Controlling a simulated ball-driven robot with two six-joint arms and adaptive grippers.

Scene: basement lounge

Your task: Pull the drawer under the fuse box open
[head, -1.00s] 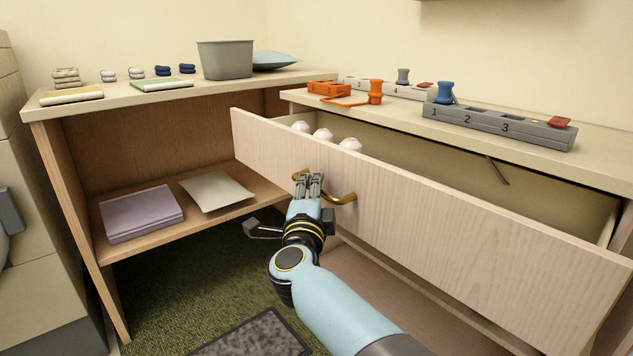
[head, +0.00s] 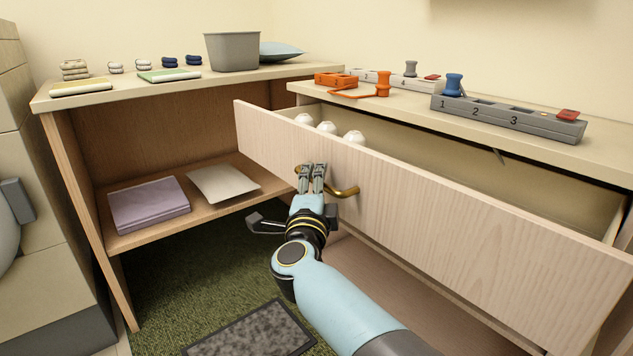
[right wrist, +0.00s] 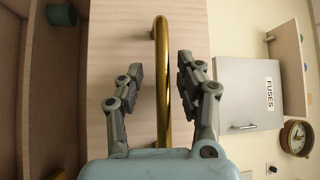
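The drawer (head: 430,205) has a pale wood front and stands out from under the counter, with its inside showing. Its curved brass handle (head: 345,191) is on the front and shows large in the right wrist view (right wrist: 162,95). My right gripper (head: 312,170) is at the handle. In the right wrist view its two fingers (right wrist: 160,75) stand on either side of the bar, with gaps visible, so it looks open around the handle. A grey box labelled FUSES (right wrist: 250,92) shows sideways at right there. My left gripper is not in view.
White rounded objects (head: 327,127) lie in the drawer. Numbered grey blocks (head: 505,117), an orange item (head: 335,80) and a blue peg (head: 453,84) are on the counter. An open shelf (head: 165,215) stands left. Green floor (head: 190,285) shows below.

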